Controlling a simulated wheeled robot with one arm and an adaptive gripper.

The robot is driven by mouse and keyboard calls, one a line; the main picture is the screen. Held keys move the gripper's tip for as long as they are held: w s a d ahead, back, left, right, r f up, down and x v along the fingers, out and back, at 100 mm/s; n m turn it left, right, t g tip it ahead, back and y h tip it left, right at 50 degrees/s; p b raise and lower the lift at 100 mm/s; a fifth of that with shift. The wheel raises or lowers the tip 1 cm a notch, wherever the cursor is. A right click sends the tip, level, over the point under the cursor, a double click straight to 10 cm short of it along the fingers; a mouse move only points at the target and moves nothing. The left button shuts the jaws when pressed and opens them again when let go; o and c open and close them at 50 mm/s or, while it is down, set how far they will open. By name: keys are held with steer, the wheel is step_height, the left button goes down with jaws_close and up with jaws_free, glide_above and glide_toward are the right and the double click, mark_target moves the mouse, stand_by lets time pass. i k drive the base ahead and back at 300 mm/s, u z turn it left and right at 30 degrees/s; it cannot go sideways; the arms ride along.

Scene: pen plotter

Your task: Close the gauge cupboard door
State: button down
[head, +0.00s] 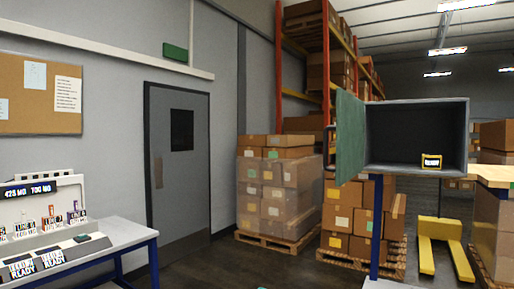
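The gauge cupboard (385,168) is a dark grey open-fronted box at the right of the head view, held up on a blue post. Its green door (350,138) stands open, swung out at the left side of the box. A dark handle (328,147) shows at the door's left edge. A small yellow and black gauge (431,161) sits on the cupboard floor, right of its middle. My gripper is not in view.
A blue-legged table (115,237) with the pen plotter (45,255) stands at the left. Wrapped boxes on a pallet (275,241), stacked cartons (340,218) and a yellow pallet jack (427,262) stand behind. Some dark floor between table and cupboard is clear.

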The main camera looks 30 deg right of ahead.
mark_target(349, 127)
steer(key=u, duration=0.35)
steer(key=i, duration=1.55)
steer(key=z, duration=0.9)
